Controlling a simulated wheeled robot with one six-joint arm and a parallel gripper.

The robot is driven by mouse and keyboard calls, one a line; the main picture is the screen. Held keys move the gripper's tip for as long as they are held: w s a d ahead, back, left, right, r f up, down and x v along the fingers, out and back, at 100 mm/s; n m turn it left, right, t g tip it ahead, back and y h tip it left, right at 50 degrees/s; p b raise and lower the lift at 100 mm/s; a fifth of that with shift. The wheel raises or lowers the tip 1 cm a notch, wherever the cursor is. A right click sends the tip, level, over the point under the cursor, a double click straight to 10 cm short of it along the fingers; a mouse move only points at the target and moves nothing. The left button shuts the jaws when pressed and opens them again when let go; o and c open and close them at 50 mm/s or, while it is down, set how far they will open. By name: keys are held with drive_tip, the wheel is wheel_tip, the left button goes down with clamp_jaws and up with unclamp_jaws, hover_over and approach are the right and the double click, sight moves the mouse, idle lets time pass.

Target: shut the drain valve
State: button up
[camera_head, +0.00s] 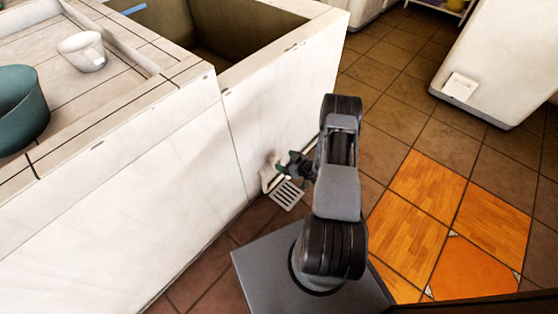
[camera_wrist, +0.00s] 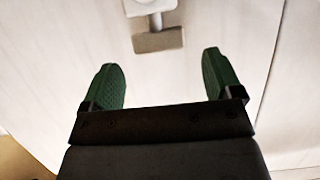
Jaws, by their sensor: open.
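In the wrist view, a pale fitting (camera_wrist: 149,6) with a grey-brown crosswise handle (camera_wrist: 158,42) stands out from the white wall at the top centre; it looks like the drain valve. Its upper part is cut off by the frame edge. My gripper (camera_wrist: 163,76) is open, with its two green fingers apart and nothing between them. The handle lies ahead of the fingertips, roughly centred in the gap. In the head view, my gripper (camera_head: 285,164) is low beside the basin's side wall, and a small pale piece (camera_head: 267,177) shows just beyond it, mostly hidden.
A floor drain grate (camera_head: 287,194) lies below my gripper, close to the wall. The white basin block (camera_head: 150,190) fills the left, with a teal pot (camera_head: 20,105) and a white cup (camera_head: 83,52) on top. Tiled floor (camera_head: 400,120) is open to the right.

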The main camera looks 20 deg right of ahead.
sight(279, 158)
drive_tip(key=shift+b+x, duration=0.55)
drive_tip(key=shift+x, duration=1.8)
drive_tip(key=shift+s, duration=0.1)
drive_tip(key=c, duration=0.9)
